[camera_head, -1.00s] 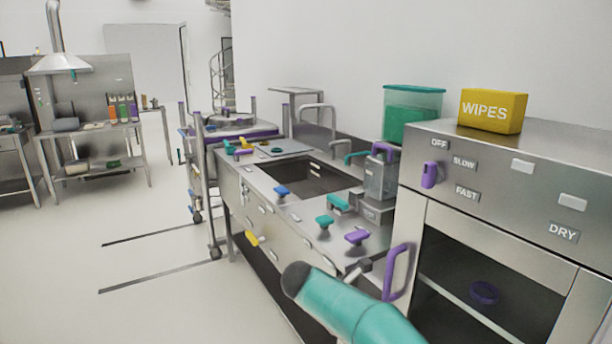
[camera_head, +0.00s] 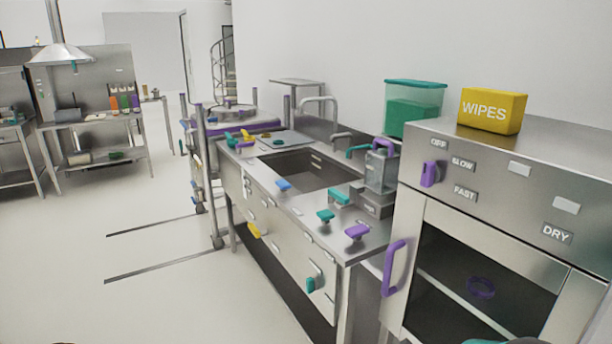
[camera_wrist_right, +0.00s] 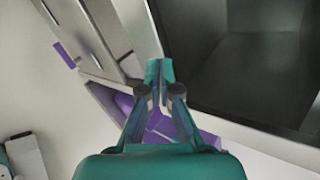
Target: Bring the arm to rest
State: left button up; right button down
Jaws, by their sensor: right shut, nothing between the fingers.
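My right gripper (camera_wrist_right: 160,72) is teal and shows in the right wrist view with its fingertips together and nothing between them. Behind it in that view is the steel cabinet with its dark opening and a purple part, partly covered by the fingers. I cannot tell whether the gripper touches the cabinet. In the head view only a small teal piece of my right arm shows at the bottom right edge. My left gripper is not in view.
The steel cabinet (camera_head: 405,215) with a purple door handle (camera_head: 394,268) stands at right, a yellow WIPES box (camera_head: 492,111) on top. A sink counter (camera_head: 300,205) with coloured handles runs beside it. The floor at left is open.

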jog(key=s+a+f+n+y, duration=0.5)
jog(key=s+a+f+n, duration=0.25)
jog(key=n, duration=0.35)
jog(key=s+a+f+n+g+y, duration=0.1)
jog(key=s+a+n+g+y, duration=0.1)
jog(key=s+a+n, duration=0.5)
jog(key=s+a+f+n+g+y, duration=0.1)
jog(key=s+a+n+g+y, duration=0.2)
jog(key=s+n, duration=0.9)
jog(key=s+a+y, duration=0.1)
jog(key=a+y, duration=0.1)
jog(key=a, duration=0.2)
jog(key=shift+s+a+n+g+y, duration=0.15)
jog(key=shift+s+n+g+y, duration=0.15)
jog(key=shift+s, duration=0.1)
jog(key=c, duration=1.9)
grip_release()
